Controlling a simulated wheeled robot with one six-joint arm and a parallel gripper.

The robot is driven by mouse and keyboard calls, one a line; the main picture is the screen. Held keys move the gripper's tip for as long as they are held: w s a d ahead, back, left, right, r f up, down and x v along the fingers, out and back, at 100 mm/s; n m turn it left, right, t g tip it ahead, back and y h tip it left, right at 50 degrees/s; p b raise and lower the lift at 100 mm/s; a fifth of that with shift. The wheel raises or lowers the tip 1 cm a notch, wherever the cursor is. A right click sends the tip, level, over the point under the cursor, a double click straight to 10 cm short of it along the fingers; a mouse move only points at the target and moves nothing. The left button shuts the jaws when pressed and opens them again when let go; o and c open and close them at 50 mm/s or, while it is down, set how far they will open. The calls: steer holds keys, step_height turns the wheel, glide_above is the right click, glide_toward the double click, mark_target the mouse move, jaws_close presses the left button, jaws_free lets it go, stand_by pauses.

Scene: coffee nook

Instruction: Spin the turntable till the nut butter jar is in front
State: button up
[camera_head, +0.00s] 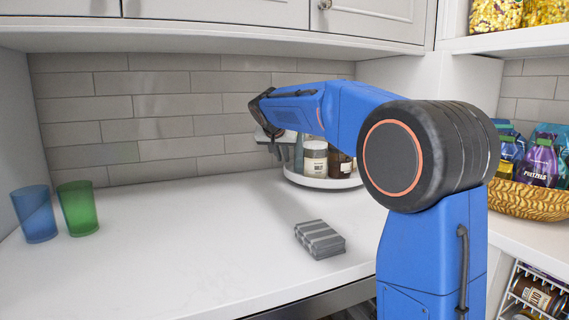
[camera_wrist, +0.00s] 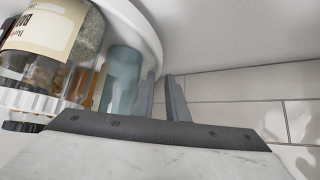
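The white turntable (camera_head: 322,183) stands at the back of the counter, its right side hidden by my arm. On it are a jar with a cream label and pale contents (camera_head: 315,160), a darker brown jar (camera_head: 338,165) and a grey-green container. I cannot read which is the nut butter jar. In the wrist view, the turntable's rim (camera_wrist: 146,35), the cream-labelled jar (camera_wrist: 52,30) and a teal container (camera_wrist: 121,78) show. My gripper (camera_head: 277,152) is at the turntable's left edge, its fingers (camera_wrist: 160,76) slightly apart with nothing between; contact with the rim is unclear.
A grey ridged block (camera_head: 320,240) lies on the counter in front of the turntable. A blue cup (camera_head: 36,213) and a green cup (camera_head: 78,208) stand at the left. A basket of snack bags (camera_head: 528,200) is at the right. The counter's middle left is clear; cabinets overhang above.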

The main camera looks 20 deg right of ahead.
steer(key=shift+x, duration=2.25)
jaws_close()
steer(key=shift+w+d+m, duration=0.25)
steer(key=shift+w+m, duration=0.15)
steer(key=shift+w, duration=0.15)
steer(key=w+d+m+g+h, duration=0.1)
steer(key=w+d+m, duration=0.1)
steer(key=shift+w+d+m+g+h, duration=0.15)
steer(key=shift+w+m+g+h, duration=0.15)
steer(key=shift+w+g+h, duration=0.1)
steer(key=shift+w+d+m+g+h, duration=0.45)
steer(key=shift+d+m, duration=0.15)
steer(key=shift+m, duration=0.1)
